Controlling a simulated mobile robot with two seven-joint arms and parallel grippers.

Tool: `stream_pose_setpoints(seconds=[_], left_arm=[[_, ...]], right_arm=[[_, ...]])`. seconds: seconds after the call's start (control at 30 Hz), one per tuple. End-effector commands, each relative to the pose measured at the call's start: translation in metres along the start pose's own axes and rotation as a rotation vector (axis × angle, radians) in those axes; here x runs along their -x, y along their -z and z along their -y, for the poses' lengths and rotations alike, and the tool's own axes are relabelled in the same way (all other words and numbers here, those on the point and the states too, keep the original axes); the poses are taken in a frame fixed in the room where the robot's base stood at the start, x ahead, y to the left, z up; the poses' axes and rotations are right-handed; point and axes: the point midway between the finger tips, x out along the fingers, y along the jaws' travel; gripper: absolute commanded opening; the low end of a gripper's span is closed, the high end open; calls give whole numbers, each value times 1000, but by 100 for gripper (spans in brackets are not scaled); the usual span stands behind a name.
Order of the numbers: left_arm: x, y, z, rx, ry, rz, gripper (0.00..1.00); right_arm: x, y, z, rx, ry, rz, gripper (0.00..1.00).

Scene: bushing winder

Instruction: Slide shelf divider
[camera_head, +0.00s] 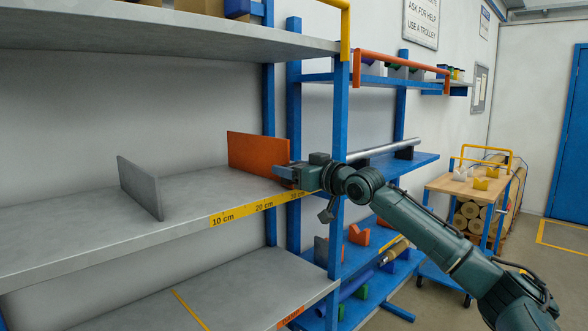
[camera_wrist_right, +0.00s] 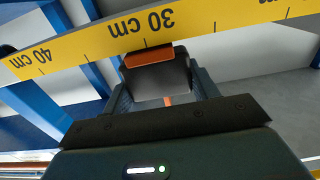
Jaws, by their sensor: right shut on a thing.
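An orange shelf divider (camera_head: 255,152) stands upright on the grey middle shelf (camera_head: 195,195), towards its right end. My right gripper (camera_head: 283,172) is at the divider's front edge and shut on it. In the right wrist view, an orange strip of the divider (camera_wrist_right: 148,58) shows at the fingertips (camera_wrist_right: 152,72), by the 30 cm mark. A yellow scale (camera_head: 240,212) runs along the shelf's front edge and also shows upside down in the right wrist view (camera_wrist_right: 95,48). A grey divider (camera_head: 140,187) stands to the left. My left gripper is not in view.
A blue upright (camera_head: 339,120) stands just right of the gripper. An upper shelf (camera_head: 150,38) hangs above and a lower shelf (camera_head: 230,295) lies below. The shelf between the two dividers is bare. A wooden-topped trolley (camera_head: 470,188) stands at the right.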

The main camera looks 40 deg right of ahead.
Motion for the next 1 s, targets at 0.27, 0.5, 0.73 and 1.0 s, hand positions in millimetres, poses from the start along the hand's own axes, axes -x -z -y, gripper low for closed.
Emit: stream_pose_setpoints(seconds=[0.27, 0.5, 0.73, 1.0], left_arm=[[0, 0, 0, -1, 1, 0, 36], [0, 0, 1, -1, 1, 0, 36], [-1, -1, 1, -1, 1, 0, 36], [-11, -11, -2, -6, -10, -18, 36]], right_arm=[[0, 1, 0, 2, 0, -2, 65], [0, 0, 0, 1, 0, -1, 81], [1, -1, 0, 1, 0, 0, 81], [30, -7, 0, 8, -1, 6, 81]])
